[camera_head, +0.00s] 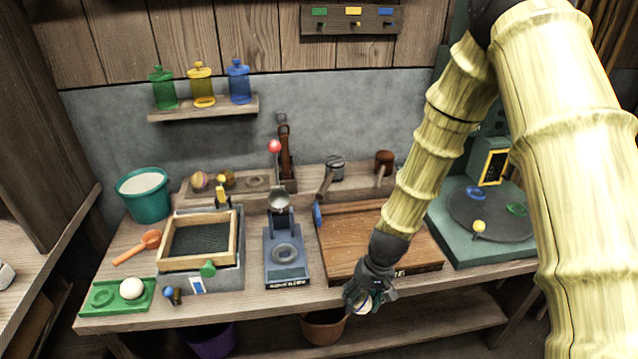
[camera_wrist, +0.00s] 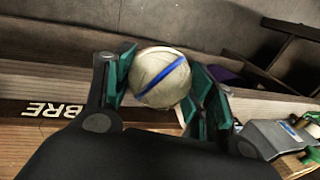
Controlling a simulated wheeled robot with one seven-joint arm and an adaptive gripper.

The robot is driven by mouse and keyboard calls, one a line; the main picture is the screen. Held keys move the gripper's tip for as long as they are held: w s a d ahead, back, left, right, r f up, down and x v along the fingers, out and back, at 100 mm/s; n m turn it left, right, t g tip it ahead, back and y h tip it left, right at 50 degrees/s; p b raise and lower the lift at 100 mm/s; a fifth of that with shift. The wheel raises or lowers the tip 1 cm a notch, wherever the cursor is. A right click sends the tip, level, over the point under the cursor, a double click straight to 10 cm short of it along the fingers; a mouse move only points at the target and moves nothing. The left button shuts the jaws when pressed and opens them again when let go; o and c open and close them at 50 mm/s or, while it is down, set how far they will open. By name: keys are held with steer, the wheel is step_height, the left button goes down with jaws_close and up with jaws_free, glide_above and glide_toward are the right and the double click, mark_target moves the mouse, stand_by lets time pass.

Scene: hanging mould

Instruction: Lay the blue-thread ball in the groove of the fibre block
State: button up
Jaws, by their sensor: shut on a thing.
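The blue-thread ball (camera_wrist: 160,77) is pale with a blue stripe. It sits between the green-padded fingers of my gripper (camera_wrist: 163,88) in the wrist view. In the head view the ball (camera_head: 364,304) shows small at the end of my gripper (camera_head: 366,298), by the front edge of the bench. The fibre block (camera_head: 352,232) is a brown wooden slab on the bench, behind and above my gripper in the picture. My arm covers part of its right side. Its lettering shows partly, reading "BRE", in the wrist view (camera_wrist: 55,110). I cannot make out its groove clearly.
Left of the block stands a blue-grey press (camera_head: 286,262). Further left are a framed mould (camera_head: 200,245), a green tray (camera_head: 103,298) with a white ball (camera_head: 131,288), and a teal bucket (camera_head: 143,196). A teal turntable unit (camera_head: 458,240) stands to the right. A mallet (camera_head: 383,163) is behind the block.

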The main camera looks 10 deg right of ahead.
steer(key=shift+a, duration=0.15)
steer(key=shift+w+t+y, duration=0.15)
steer(key=shift+t+y, duration=0.35)
steer(key=shift+t, duration=0.2)
steer(key=shift+a, duration=0.1)
